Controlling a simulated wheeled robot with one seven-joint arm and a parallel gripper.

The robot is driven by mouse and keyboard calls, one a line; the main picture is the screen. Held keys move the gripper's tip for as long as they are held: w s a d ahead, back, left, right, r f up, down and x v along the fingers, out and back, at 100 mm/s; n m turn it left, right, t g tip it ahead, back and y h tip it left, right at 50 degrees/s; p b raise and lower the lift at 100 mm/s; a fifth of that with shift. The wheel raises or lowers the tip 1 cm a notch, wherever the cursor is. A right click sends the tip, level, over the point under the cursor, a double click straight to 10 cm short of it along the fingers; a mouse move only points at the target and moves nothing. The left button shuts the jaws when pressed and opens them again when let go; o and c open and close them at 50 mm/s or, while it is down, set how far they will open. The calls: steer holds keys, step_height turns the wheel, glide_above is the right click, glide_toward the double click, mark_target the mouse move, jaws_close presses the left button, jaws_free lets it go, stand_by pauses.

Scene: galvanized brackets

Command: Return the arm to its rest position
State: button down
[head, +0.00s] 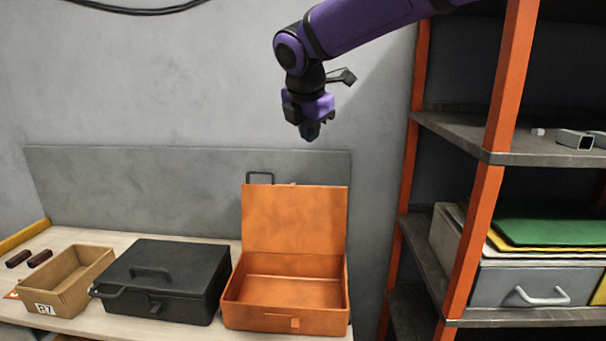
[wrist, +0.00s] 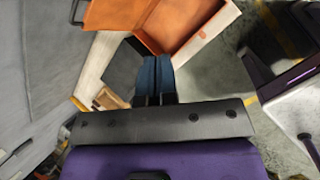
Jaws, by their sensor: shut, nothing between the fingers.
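My arm (head: 365,20) is purple and black and reaches in from the top right of the head view. My gripper (head: 309,131) points down, in the air above the open orange box. Its blue fingertips are together with nothing between them; the fingers also show in the wrist view (wrist: 157,76). The gripper touches nothing.
An open, empty orange box (head: 289,322), a closed black case (head: 170,270) and a cardboard bin (head: 72,290) stand on a bench (head: 30,325). An orange-framed shelf (head: 490,190) with a drawer (head: 530,285) stands at right. The air around my gripper is clear.

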steer(key=s+d+r+m, duration=0.2)
steer(key=s+d+m, duration=1.3)
steer(key=d, duration=0.5)
steer(key=s+d+f+m, duration=0.2)
steer(key=s+d+m, duration=0.1)
steer(key=s, duration=0.3)
steer(key=s+d+f+m, duration=0.3)
steer(key=s+m, duration=0.1)
steer(key=s, duration=0.2)
steer(key=s+d+f+m+y, duration=0.1)
steer(key=s+d+f+m, duration=0.1)
steer(key=s, duration=0.4)
steer(key=d+m, duration=0.1)
steer(key=m, duration=0.1)
steer(key=shift+f+m, duration=0.3)
steer(key=shift+f, duration=0.1)
